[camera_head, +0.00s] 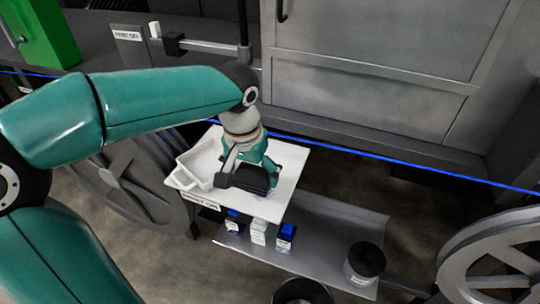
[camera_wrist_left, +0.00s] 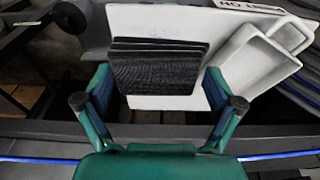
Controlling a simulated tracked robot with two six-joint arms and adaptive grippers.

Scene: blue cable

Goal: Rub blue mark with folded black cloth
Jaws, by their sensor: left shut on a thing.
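The folded black cloth (camera_head: 252,180) is at the white board (camera_head: 292,160), near its middle. In the left wrist view the cloth (camera_wrist_left: 155,72) shows several stacked layers and lies between the fingertips. My left gripper (camera_head: 248,168) points down over the board and is shut on the cloth. It also shows in the left wrist view (camera_wrist_left: 160,82), with one finger at each side of the cloth. I cannot tell if the cloth touches the board or is just above it. My right gripper is out of view.
A white tray (camera_head: 183,181) sits on the board's left. Small bottles (camera_head: 258,231) and a black-lidded jar (camera_head: 362,265) stand on the metal shelf (camera_head: 327,240) below. A blue cable (camera_head: 400,160) runs behind the board, before grey cabinets. Large wheels flank the shelf.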

